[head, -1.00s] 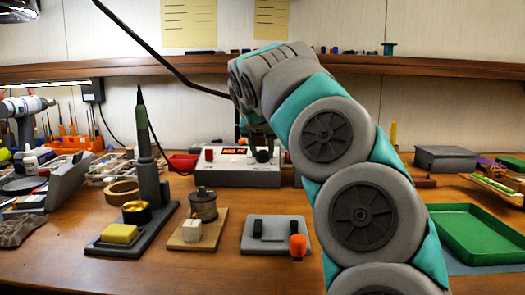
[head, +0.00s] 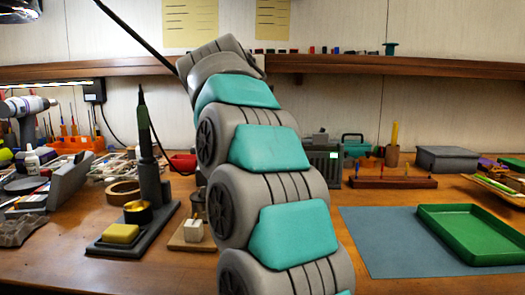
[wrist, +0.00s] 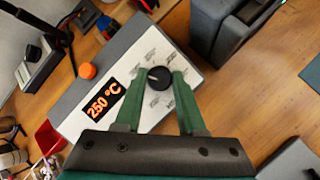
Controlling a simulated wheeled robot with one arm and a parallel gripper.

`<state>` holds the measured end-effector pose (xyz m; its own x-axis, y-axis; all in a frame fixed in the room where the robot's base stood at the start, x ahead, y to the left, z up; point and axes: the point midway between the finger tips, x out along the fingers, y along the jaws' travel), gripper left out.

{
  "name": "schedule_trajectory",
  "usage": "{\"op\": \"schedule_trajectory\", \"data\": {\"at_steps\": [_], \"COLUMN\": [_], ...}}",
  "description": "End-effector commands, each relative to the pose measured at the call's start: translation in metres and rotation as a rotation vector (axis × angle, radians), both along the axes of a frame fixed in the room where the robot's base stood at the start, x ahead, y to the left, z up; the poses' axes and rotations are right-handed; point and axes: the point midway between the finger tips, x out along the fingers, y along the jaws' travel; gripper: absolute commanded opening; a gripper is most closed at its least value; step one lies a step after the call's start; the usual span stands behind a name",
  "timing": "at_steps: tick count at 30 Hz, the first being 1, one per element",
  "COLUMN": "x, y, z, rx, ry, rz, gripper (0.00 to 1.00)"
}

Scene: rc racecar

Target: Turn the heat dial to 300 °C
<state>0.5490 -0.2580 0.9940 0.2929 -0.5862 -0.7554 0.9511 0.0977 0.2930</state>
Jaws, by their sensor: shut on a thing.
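The black round heat dial (wrist: 159,77) sits on the white, labelled face of the station (wrist: 75,111) in the wrist view. The orange display (wrist: 104,106) beside it reads 250 °C. My gripper (wrist: 158,75) is shut on the dial, with one green finger on each side of it. The dial's light pointer mark is small, and I cannot read which label it faces. In the head view my own arm hides the station, the dial and my gripper.
An orange knob (wrist: 87,71) is on the station's face. The soldering iron in its stand (head: 147,170) is at left in the head view. A green tray (head: 472,232) lies on a blue mat (head: 385,245) at right. A dark box (wrist: 232,25) stands near the station.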

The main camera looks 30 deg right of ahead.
Motion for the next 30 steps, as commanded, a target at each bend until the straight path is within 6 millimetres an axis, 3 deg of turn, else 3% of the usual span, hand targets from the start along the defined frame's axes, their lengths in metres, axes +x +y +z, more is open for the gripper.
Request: {"op": "schedule_trajectory", "data": {"at_steps": [21, 22, 30], "x": [0.0008, 0.0007, 0.0005], "y": [0.0, 0.0, -0.0001], "z": [0.0002, 0.0, 0.0001], "rx": [0.022, 0.022, 0.022], "ry": [-0.017, -0.017, -0.017], "rz": [-0.066, -0.066, -0.066], "gripper": [0.0, 0.42, 0.69]}}
